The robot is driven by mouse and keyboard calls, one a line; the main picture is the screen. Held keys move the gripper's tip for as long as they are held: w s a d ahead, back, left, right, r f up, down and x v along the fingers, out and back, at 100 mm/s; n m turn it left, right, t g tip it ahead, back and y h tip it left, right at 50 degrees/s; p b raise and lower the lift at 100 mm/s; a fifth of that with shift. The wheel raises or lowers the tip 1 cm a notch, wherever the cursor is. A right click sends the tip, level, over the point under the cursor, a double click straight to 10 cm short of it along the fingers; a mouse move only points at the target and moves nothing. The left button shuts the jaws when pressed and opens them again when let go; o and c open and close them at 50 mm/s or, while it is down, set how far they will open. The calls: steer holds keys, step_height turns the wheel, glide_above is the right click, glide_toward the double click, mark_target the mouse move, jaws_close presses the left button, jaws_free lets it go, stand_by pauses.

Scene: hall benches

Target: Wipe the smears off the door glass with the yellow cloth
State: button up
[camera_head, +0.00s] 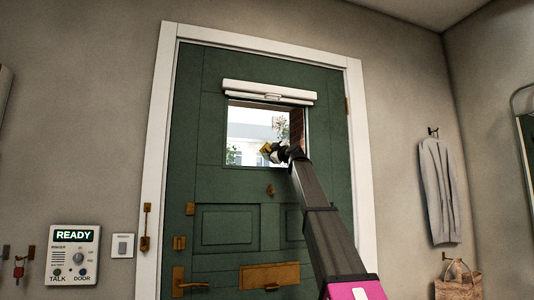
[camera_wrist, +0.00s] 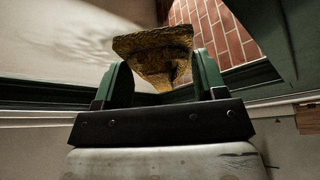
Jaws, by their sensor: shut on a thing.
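The yellow cloth (camera_wrist: 150,48) is gripped between the two green fingers of my gripper (camera_wrist: 163,80) in the wrist view. In the head view the cloth (camera_head: 266,149) shows at the tip of my gripper (camera_head: 274,152), in front of the lower middle of the door glass (camera_head: 245,133). I cannot tell whether the cloth touches the glass. A pale, hazy patch (camera_wrist: 75,40) shows at the left of the wrist view; I cannot tell whether it is a smear. No smears can be made out on the glass in the head view.
A white rolled blind (camera_head: 268,92) sits above the glass. The green door (camera_head: 200,120) has a brass knocker (camera_head: 270,190), letter slot (camera_head: 269,276) and lever handle (camera_head: 180,282). An intercom panel (camera_head: 73,254) is left; a grey garment (camera_head: 438,190) and bag (camera_head: 458,280) hang right.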

mark_target(262, 151)
steer(key=w+d, duration=0.3)
steer(key=d, duration=0.8)
steer(key=shift+w, duration=0.15)
stand_by(0.9)
steer(key=shift+a, duration=0.1)
steer(key=s+a, duration=0.2)
steer(key=a, duration=0.5)
stand_by(0.7)
steer(key=shift+s+a, duration=0.4)
steer(key=shift+a, duration=0.8)
steer(key=shift+s+a, duration=0.4)
steer(key=shift+a, duration=0.75)
steer(key=shift+s+a, duration=0.4)
steer(key=shift+a, duration=0.8)
steer(key=shift+s+a, duration=0.3)
steer(key=shift+a, duration=0.9)
steer(key=shift+s+a, duration=0.3)
steer(key=shift+a, duration=0.9)
steer(key=shift+s+a, duration=0.3)
steer(key=shift+a, duration=0.9)
steer(key=shift+r, duration=1.45)
steer(key=shift+w+d, duration=0.3)
steer(key=shift+d, duration=0.6)
steer(key=shift+w+d, duration=0.3)
steer(key=shift+d, duration=0.6)
steer(key=shift+w+d, duration=0.25)
steer(key=shift+d, duration=0.75)
steer(key=shift+w+d, duration=0.25)
steer(key=shift+d, duration=0.7)
